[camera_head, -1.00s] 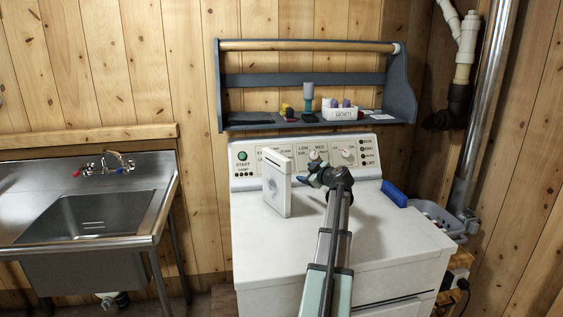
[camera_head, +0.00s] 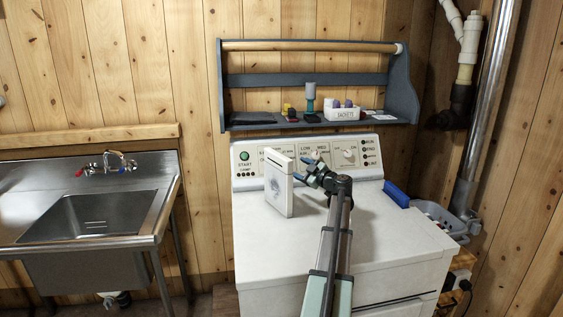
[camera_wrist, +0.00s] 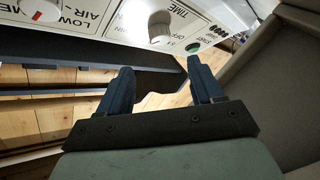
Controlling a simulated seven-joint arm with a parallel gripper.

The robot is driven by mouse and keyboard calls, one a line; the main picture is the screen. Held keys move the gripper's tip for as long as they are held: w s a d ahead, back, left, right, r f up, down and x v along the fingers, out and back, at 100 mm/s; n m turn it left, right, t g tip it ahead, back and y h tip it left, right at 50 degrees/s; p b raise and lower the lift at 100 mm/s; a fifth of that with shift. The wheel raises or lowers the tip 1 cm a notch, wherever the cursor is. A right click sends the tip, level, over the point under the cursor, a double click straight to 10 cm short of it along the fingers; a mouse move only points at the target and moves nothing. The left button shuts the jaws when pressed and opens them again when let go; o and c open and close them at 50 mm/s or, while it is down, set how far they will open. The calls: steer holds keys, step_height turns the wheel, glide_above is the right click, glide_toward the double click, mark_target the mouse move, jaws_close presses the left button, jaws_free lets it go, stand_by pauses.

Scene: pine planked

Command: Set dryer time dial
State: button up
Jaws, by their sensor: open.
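The white dryer (camera_head: 345,235) has a back panel with a green start button (camera_head: 243,156) at its left. The time dial (camera_wrist: 160,27), a pale knob under the printed word TIME, shows in the wrist view; in the head view the white box hides it. My gripper (camera_head: 303,169) is open and empty, in front of the panel and to the right of the white box. In the wrist view its two dark blue fingers (camera_wrist: 160,64) are spread on either side of the dial's line, with the dial beyond the tips and apparently not touched.
An upright white box (camera_head: 279,187) stands on the dryer top, close beside my gripper. The heat dial (camera_head: 315,155) is right of the box. A blue shelf (camera_head: 240,127) with small items hangs above. A blue object (camera_head: 396,194) lies at the dryer's right edge; a sink (camera_head: 95,215) is left.

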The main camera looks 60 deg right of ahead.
steer(key=x, duration=1.1)
steer(key=shift+w, duration=0.25)
steer(key=c, duration=1.1)
steer(key=shift+o, duration=0.2)
steer(key=shift+a+f+m+h, duration=0.1)
steer(key=shift+a+m+h, duration=0.15)
steer(key=shift+m+h, duration=0.6)
steer(key=shift+w+m+t+h, duration=0.1)
steer(key=shift+m+t+h, duration=0.25)
steer(key=shift+m, duration=0.6)
steer(key=o, duration=1.1)
steer(key=shift+d, duration=0.1)
steer(key=shift+c, duration=0.2)
